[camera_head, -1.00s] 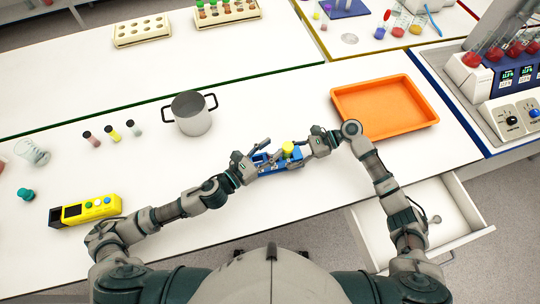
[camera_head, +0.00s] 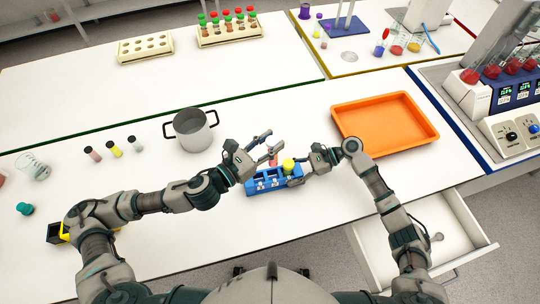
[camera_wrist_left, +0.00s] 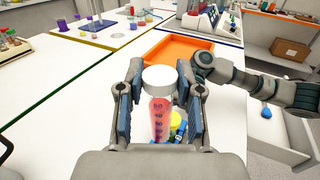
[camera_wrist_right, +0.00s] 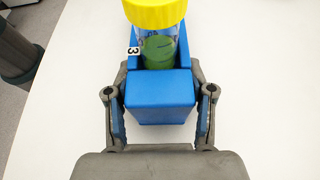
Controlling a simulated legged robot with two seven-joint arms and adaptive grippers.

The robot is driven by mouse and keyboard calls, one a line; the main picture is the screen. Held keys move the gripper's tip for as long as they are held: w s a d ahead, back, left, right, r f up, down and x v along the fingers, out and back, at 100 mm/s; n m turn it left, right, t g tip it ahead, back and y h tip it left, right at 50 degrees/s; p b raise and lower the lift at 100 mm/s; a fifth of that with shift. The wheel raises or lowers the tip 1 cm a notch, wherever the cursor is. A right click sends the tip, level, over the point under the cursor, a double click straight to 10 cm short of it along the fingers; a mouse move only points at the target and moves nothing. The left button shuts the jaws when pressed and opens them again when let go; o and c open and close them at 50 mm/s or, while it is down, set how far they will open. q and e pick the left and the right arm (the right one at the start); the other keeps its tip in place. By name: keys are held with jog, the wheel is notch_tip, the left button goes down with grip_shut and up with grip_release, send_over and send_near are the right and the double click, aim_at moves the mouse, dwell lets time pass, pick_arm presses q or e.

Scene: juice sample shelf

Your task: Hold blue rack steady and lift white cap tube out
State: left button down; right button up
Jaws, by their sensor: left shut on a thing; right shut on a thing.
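The blue rack (camera_head: 262,186) sits on the white table, with numbered labels on its near side. My right gripper (camera_head: 308,168) is shut on the rack's right end; its fingers straddle the blue end block (camera_wrist_right: 160,97). A yellow-cap tube (camera_head: 289,165) with green liquid stands in the slot at that end. My left gripper (camera_head: 268,144) is shut on the white-cap tube, just behind and above the rack. In the left wrist view the white cap (camera_wrist_left: 159,79) and pinkish-red tube (camera_wrist_left: 160,117) are upright between the fingers. Whether its tip clears the slot is hard to see.
A metal pot (camera_head: 191,130) stands left of my left gripper. An orange tray (camera_head: 385,122) lies to the right. Several small capped vials (camera_head: 115,150) are at the left. An open drawer (camera_head: 463,222) juts out front right. The table behind the rack is clear.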

pick_arm(q)
notch_tip(320, 180, up, 5)
jog(key=shift+r, duration=0.15)
pick_arm(e)
jog(key=o, duration=1.4)
jog(key=shift+d, duration=0.1)
pick_arm(q)
jog(key=shift+d, duration=0.1)
pick_arm(e)
jog(key=v, duration=1.2)
